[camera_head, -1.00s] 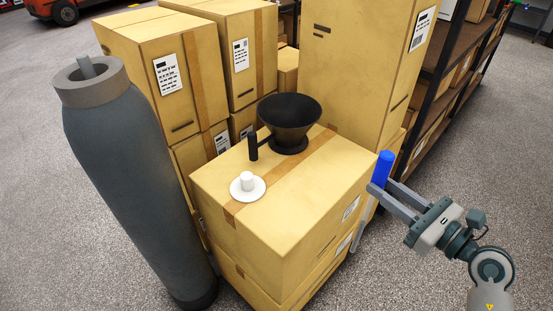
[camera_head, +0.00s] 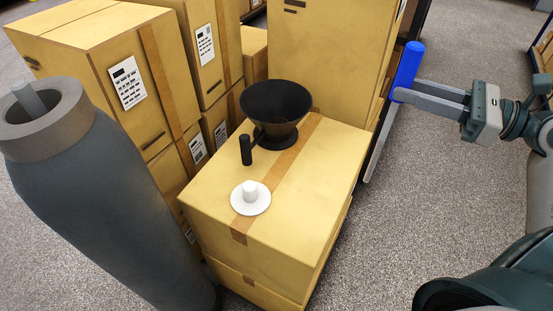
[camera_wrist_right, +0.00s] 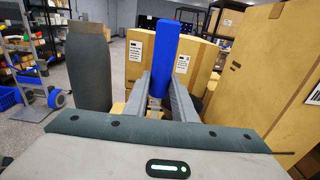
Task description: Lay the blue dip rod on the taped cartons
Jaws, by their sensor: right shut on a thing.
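The blue dip rod has a blue handle (camera_head: 408,66) and a thin grey shaft (camera_head: 378,148) hanging below it, slightly tilted. My right gripper (camera_head: 398,95) is shut on it just under or at the lower handle. It holds the rod to the right of the taped cartons (camera_head: 310,215), apart from their top. The blue handle stands upright between the fingers in the right wrist view (camera_wrist_right: 164,58); the shaft is hidden there. The taped cartons form a low stack with brown tape across the top. My left gripper is not in view.
A black funnel (camera_head: 275,105) with a side handle and a white disc (camera_head: 250,198) with a knob stand on the taped cartons. The carton top's right half is bare. Taller cartons (camera_head: 335,50) rise behind. A grey cylinder (camera_head: 95,200) stands left. Open floor (camera_head: 430,200) lies right.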

